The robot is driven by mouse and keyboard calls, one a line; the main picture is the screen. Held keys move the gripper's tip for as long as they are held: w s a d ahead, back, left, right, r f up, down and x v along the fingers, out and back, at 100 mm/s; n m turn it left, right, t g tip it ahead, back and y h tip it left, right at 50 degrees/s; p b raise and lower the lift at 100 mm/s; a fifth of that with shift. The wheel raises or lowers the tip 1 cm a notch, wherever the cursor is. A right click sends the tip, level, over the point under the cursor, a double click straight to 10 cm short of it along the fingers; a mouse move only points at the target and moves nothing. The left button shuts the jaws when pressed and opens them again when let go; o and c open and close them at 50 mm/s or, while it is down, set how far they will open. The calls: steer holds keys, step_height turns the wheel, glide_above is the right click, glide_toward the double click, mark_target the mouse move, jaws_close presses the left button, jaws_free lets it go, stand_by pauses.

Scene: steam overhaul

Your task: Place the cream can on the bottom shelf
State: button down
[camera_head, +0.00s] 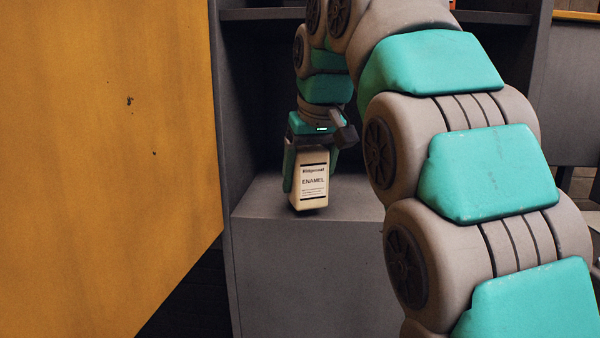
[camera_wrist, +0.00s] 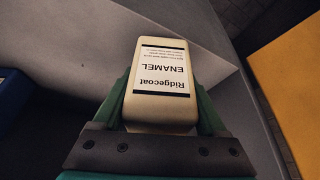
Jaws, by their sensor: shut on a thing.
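The cream can (camera_head: 311,178) with a white "Ridgecoat ENAMEL" label is upright between the fingers of my gripper (camera_head: 309,170). My gripper points down and is shut on the can. In the wrist view the cream can (camera_wrist: 161,85) fills the space between the green fingers of my gripper (camera_wrist: 162,95), its label upside down. The can is just over the front part of the grey bottom shelf (camera_head: 260,205) inside the dark cabinet. I cannot tell whether its base touches the shelf surface.
An orange cabinet door (camera_head: 105,140) stands open at the left, close to the cabinet's left wall (camera_head: 240,100). An upper shelf (camera_head: 262,14) crosses above. A blue object (camera_wrist: 12,100) shows at the left edge of the wrist view.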

steer(key=shift+w+a+p, duration=0.15)
steer(key=shift+w+a, duration=0.1)
steer(key=shift+w, duration=0.45)
steer(key=shift+w+a+p, duration=0.15)
steer(key=shift+w+a, duration=0.15)
steer(key=shift+w, duration=0.45)
steer(key=shift+w+a+p, duration=0.15)
steer(key=shift+w+a, duration=0.1)
steer(key=shift+w, duration=0.55)
steer(key=shift+f, duration=0.65)
steer(key=shift+f, duration=0.1)
steer(key=shift+f, duration=0.1)
jaws_free()
